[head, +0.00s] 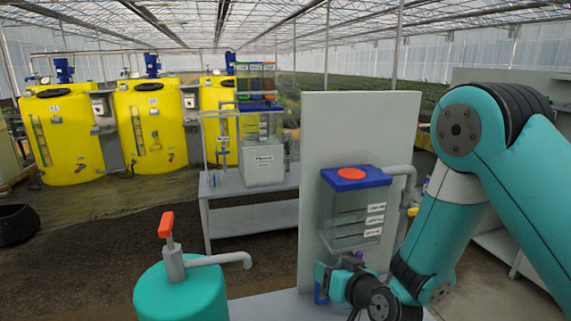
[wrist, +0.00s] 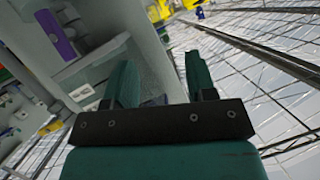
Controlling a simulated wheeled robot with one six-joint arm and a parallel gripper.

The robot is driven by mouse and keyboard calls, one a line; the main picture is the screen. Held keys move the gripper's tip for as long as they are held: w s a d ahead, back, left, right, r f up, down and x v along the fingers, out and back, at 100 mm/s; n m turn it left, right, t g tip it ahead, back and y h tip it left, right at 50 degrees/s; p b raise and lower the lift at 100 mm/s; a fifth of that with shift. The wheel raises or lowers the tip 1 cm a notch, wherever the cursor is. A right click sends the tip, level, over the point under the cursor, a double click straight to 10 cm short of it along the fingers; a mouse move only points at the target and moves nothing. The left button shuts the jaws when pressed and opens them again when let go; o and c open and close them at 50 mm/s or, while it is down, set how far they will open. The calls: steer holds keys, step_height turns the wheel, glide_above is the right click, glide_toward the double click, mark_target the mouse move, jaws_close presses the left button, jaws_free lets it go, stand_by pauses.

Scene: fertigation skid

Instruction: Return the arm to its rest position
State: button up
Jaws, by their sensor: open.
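My gripper (wrist: 161,82) shows in the wrist view with its two teal fingers apart and nothing visible between them. In the head view my arm is bent, coming in from the right and reaching down to the lower middle. My wrist is there, in front of the lower part of a clear container (head: 350,215) with a blue lid and a red cap. The wrist partly hides what is behind it, including something purple and a blue part. I cannot tell whether my gripper touches anything there.
A grey upright panel (head: 348,128) stands behind the container, with a grey pipe (head: 401,171) at its right. A teal drum (head: 182,290) with a red-handled pump (head: 167,226) stands at front left. A grey bench (head: 255,210) and yellow tanks (head: 150,125) are farther back.

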steer(key=s+a+r+n+g+y+b, duration=0.1)
steer(key=s+a+r+n+g+y, duration=0.2)
steer(key=s+r+g, duration=0.6)
steer(key=s+d+r+n+g+h, duration=0.1)
steer(key=s+d+r+g+h, duration=0.1)
steer(key=s, duration=0.8)
steer(key=s+d+r+n+g+h, duration=0.1)
steer(key=s+d+r+h, duration=0.2)
steer(key=s+d, duration=0.3)
steer(key=s+r, duration=0.1)
steer(key=s, duration=0.2)
steer(key=shift+s+r+g+b, duration=0.2)
steer(key=shift+s+g+b, duration=0.15)
steer(key=shift+g+b, duration=0.05)
steer(key=shift+a, duration=0.1)
steer(key=shift+c, duration=0.4)
